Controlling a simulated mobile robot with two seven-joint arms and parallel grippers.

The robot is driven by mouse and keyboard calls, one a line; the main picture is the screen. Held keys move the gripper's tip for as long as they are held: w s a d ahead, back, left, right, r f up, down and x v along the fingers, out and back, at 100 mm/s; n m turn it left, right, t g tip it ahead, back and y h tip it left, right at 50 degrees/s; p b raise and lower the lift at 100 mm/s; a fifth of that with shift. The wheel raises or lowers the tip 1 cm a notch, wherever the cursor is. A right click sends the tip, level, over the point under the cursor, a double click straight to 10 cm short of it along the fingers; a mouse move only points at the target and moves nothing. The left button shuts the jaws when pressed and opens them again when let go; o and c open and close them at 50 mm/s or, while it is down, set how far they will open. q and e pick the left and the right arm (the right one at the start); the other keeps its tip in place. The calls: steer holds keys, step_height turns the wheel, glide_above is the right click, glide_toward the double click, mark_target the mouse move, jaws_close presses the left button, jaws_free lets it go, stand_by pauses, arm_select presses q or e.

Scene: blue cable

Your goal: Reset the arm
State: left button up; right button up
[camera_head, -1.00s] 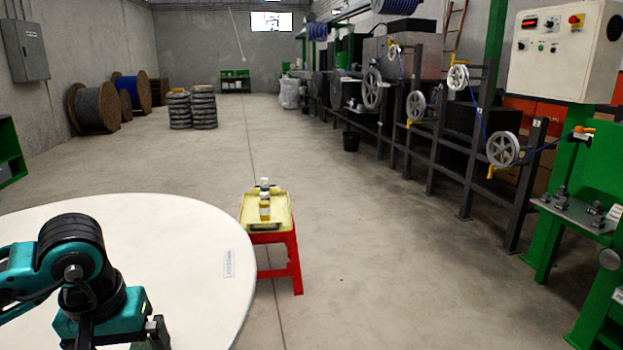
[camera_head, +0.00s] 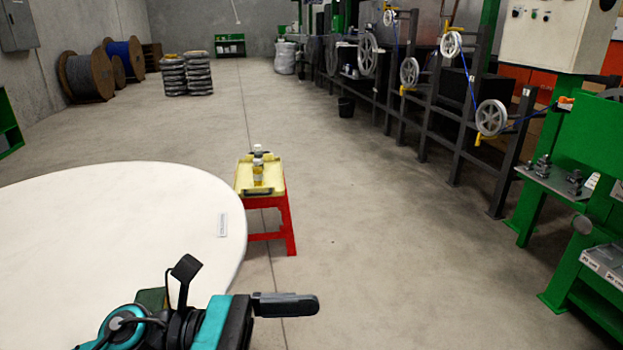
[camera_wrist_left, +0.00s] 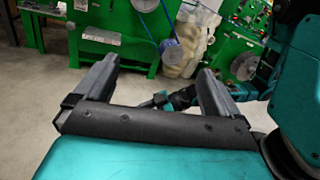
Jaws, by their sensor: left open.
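My left gripper (camera_head: 300,304) is at the bottom of the head view, beyond the white table's right edge, pointing right; only one finger shows clearly there. In the left wrist view, its two dark fingers stand wide apart with nothing between them (camera_wrist_left: 157,76). A teal and black arm part shows behind the fingers at the right of the wrist view, with a small dark end that looks like my right gripper (camera_wrist_left: 160,101). Its jaws are too small to read. My right arm does not show in the head view.
A round white table (camera_head: 110,220) fills the lower left. A red stool (camera_head: 285,225) with a yellow tray (camera_head: 244,180) and small bottles stands beside it. Wheel frames and a green machine (camera_head: 580,150) line the right. The middle floor is clear.

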arm_select(q)
steer(key=w+a+f+n+t+y+p, duration=0.1)
steer(key=w+a+f+n+t+y, duration=0.15)
steer(key=n+t, duration=0.65)
steer(key=w+a+f+n+t+y+p, duration=0.15)
steer(key=a+n+y, duration=0.25)
steer(key=n, duration=1)
steer(key=w+a+f+n+t+y, duration=0.3)
steer(key=n+t, duration=0.3)
steer(key=n, duration=0.6)
steer(key=s+a+f+n+g+y, duration=0.3)
steer(key=s+f+n, duration=0.2)
steer(key=f+n, duration=0.2)
steer(key=s+a+f+n+g+y+p, duration=0.1)
steer(key=s+a+f+n+g+y, duration=0.2)
steer(key=f+n, duration=0.4)
step_height(320, 180, down, 3)
steer(key=s+y, duration=0.1)
steer(key=s, duration=0.1)
steer(key=shift+s+n, duration=0.3)
arm_select(e)
steer(key=shift+s+d+r+h, duration=0.15)
steer(key=shift+s+d+r, duration=0.25)
steer(key=shift+r, duration=0.1)
steer(key=shift+s+d+r+h, duration=0.15)
steer(key=shift+s+d+r, duration=0.2)
steer(key=shift+r, duration=0.15)
